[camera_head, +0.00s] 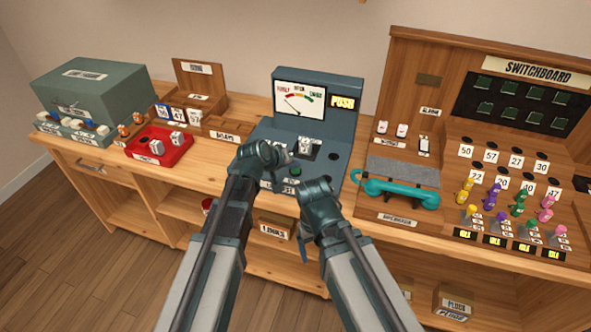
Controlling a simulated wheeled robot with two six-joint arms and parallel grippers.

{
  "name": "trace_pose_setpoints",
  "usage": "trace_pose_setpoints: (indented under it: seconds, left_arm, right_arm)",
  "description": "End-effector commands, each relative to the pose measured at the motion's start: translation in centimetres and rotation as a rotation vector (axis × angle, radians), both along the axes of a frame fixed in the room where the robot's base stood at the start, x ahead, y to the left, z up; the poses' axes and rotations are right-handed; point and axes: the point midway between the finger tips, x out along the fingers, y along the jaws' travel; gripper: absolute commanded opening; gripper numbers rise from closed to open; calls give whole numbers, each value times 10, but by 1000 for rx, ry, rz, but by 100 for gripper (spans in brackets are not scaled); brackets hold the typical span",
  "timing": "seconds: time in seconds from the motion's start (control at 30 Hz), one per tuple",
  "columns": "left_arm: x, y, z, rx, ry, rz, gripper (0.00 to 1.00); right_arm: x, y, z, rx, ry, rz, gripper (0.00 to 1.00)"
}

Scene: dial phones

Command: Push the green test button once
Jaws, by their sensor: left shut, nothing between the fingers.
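The blue-grey test set (343,133) stands at the back middle of the bench. It has an upright meter with a coloured arc and a lit yellow PUSH sign (342,102). The green button (295,171) shows as a small green patch on its sloped deck, between my two wrists and partly hidden. My left gripper (284,158) is shut and empty over the deck, just above and left of the button in the picture. I cannot tell whether it touches anything. My right wrist is right of and below the button; its fingers are mostly hidden.
A white block sits in a dark slot (312,145) on the deck. A teal handset (401,191) lies right, before the switchboard (515,95) with coloured pegs. A red tray (159,147) and a grey-green box (90,85) stand left. Shelves are open below.

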Motion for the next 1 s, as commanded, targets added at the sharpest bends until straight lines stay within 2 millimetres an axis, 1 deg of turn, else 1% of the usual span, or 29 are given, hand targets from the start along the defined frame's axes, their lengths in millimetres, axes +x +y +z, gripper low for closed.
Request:
trace_pose_setpoints:
  seconds: [0.77, 1.0]
  left_arm:
    - [0, 0, -10, 0, 0, 0, 0]
    - [0, 0, -9, 0, 1, -1, 0]
  right_arm:
    - [0, 0, -10, 0, 0, 0, 87]
    - [0, 0, -9, 0, 0, 0, 87]
